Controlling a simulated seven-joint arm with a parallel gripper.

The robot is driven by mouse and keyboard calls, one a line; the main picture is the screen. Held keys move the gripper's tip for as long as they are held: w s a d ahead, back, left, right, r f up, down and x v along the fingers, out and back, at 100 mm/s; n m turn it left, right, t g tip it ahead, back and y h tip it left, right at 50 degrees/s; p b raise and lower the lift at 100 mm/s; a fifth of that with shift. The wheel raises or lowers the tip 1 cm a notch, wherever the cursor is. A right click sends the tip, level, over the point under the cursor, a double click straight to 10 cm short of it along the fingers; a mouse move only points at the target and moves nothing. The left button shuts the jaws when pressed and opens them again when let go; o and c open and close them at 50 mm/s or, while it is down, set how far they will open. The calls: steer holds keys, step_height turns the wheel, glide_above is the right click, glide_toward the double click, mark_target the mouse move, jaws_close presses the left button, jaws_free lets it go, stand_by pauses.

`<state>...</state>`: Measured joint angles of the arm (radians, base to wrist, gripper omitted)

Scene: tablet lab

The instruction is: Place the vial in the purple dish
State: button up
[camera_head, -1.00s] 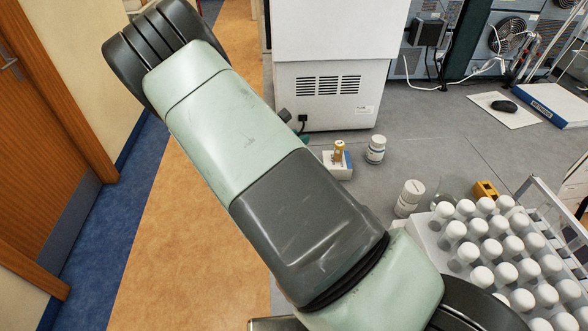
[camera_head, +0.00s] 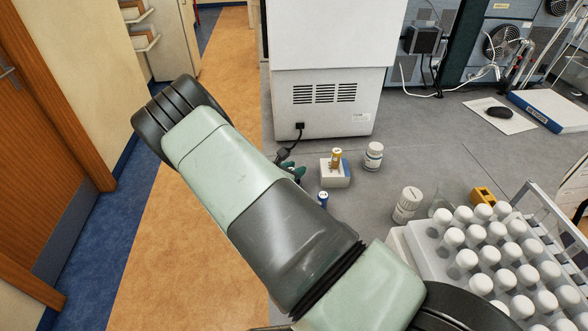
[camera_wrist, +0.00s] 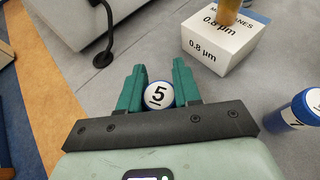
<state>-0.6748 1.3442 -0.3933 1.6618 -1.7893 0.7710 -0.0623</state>
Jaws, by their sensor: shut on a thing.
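My gripper (camera_wrist: 159,92) is shut on a small vial (camera_wrist: 159,95) with a round white top marked "5" and a blue rim. The top sits between the two teal fingers, and the vial's lower part is hidden in the wrist view. In the head view my gripper (camera_head: 296,172) shows only as dark teal fingers beyond my arm, left of the white box, and the held vial cannot be made out. No purple dish shows in either view.
A white box (camera_wrist: 222,38) labelled "0.8 µm" has an amber item (camera_head: 336,158) on it. A blue-and-white cylinder (camera_head: 322,198) stands nearby. White jars (camera_head: 373,156) and a rack of white-capped tubes (camera_head: 425,243) are to the right. A white machine (camera_head: 325,95) stands behind.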

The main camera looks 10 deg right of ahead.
steer(key=o, duration=1)
steer(key=shift+r, duration=0.1)
